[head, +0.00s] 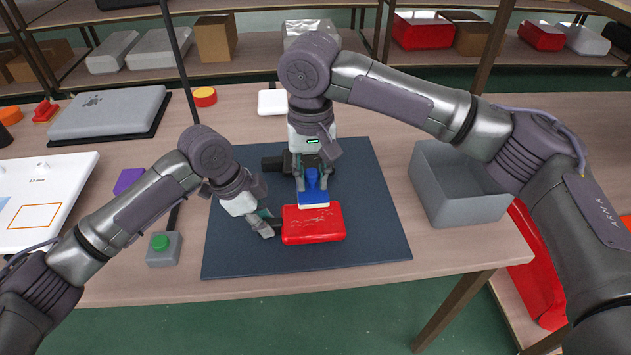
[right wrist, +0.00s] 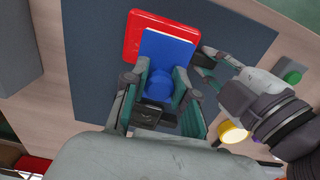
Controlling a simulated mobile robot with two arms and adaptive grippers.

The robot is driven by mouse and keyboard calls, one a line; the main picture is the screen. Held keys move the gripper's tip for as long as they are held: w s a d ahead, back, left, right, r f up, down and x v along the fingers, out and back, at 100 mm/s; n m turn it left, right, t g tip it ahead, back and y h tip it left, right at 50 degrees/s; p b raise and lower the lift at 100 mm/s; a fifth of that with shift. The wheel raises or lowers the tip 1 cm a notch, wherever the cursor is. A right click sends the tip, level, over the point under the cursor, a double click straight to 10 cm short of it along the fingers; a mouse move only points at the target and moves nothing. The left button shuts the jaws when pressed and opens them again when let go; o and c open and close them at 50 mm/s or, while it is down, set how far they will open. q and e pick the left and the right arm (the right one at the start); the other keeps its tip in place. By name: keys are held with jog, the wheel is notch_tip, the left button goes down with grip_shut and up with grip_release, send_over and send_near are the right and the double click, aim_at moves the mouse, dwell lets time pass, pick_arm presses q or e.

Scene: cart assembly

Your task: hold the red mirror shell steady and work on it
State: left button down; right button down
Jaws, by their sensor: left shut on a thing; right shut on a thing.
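The red mirror shell (head: 313,231) lies on the dark mat (head: 375,235), with faint pale marks on its top. My left gripper (head: 272,228) is at the shell's left edge and shut on it; its fingers also show beside the shell (right wrist: 134,32) in the right wrist view. My right gripper (head: 312,178) is shut on the handle of a blue tool (head: 314,197) with a flat pad and a pale lower edge. In the right wrist view the blue pad (right wrist: 166,52) overlaps part of the shell. Whether it presses on the shell is hard to tell.
A grey open bin (head: 440,190) stands right of the mat. A green-button box (head: 163,249) is left of it. A black block (head: 272,163) sits behind the tool. A white pad (head: 271,102) and red-yellow disc (head: 204,96) lie farther back. The mat's front is clear.

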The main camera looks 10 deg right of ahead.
notch_tip(320, 180, down, 2)
jog(key=shift+d+f, duration=0.1)
jog(key=shift+d, duration=0.05)
jog(key=shift+f, duration=2.9)
jog(key=shift+d+r, duration=0.1)
jog(key=shift+d, duration=1.85)
jog(key=shift+d+r, duration=0.1)
jog(key=shift+s+a, duration=0.1)
jog(key=shift+a, duration=2.1)
jog(key=shift+d+r, duration=0.1)
jog(key=shift+r, duration=3.9)
